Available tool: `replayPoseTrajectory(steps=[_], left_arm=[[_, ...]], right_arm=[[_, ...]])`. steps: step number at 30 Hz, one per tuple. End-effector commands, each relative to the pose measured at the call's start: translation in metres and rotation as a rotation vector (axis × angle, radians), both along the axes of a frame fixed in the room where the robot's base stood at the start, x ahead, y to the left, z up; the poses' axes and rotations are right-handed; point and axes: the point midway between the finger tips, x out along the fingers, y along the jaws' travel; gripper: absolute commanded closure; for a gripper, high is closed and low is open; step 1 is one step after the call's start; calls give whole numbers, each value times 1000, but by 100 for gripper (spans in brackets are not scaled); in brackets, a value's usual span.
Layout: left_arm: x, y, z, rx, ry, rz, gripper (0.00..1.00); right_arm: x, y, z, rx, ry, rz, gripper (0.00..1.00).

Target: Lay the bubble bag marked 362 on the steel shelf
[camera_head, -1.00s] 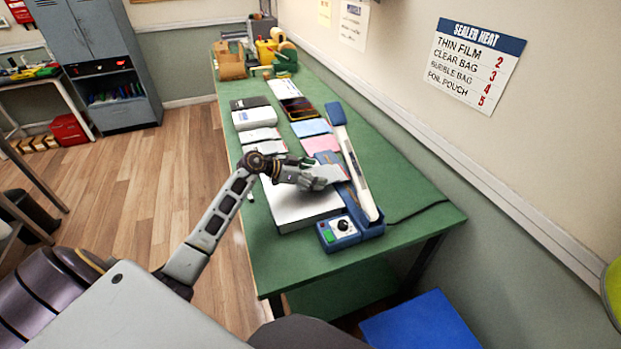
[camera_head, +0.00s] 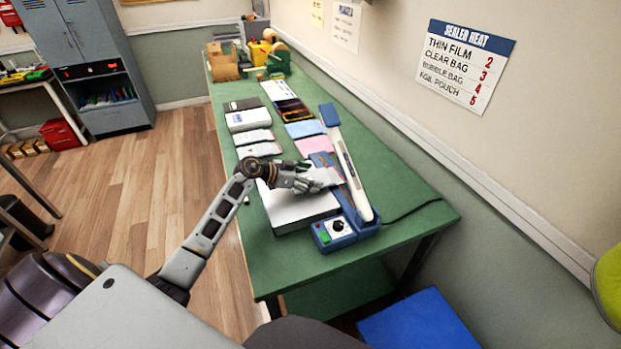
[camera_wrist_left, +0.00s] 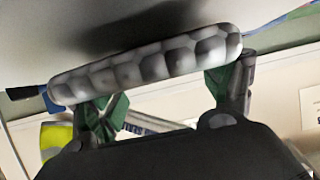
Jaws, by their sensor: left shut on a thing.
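My left gripper (camera_head: 308,182) is shut on a pale grey bubble bag (camera_head: 326,177), over the green bench beside the heat sealer. In the left wrist view the bag's puffy, bubbled edge (camera_wrist_left: 150,68) spans the green-padded fingers of the left gripper (camera_wrist_left: 165,95). I cannot read a number on the bag. A grey metal frame (camera_head: 28,190) stands at the left edge, cut off by the picture; I cannot tell if it is the steel shelf. My right gripper is out of view.
The blue and white sealer (camera_head: 346,165) lies open-armed along the bench (camera_head: 385,232), with a white box (camera_head: 290,213) left of it. Several phones, bags and cards lie behind. A dark bin (camera_head: 25,220) stands on the floor at left. The wooden floor (camera_head: 150,200) between is clear.

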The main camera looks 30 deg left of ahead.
Motion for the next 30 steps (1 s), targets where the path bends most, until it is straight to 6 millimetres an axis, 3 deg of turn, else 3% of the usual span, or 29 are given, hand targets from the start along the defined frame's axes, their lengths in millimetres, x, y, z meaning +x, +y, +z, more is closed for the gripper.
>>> replayPoseTrajectory(steps=[12,30], left_arm=[[0,0,-1,0,-1,0,48],[0,0,-5,0,0,0,48]], right_arm=[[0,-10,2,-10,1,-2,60],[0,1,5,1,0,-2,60]])
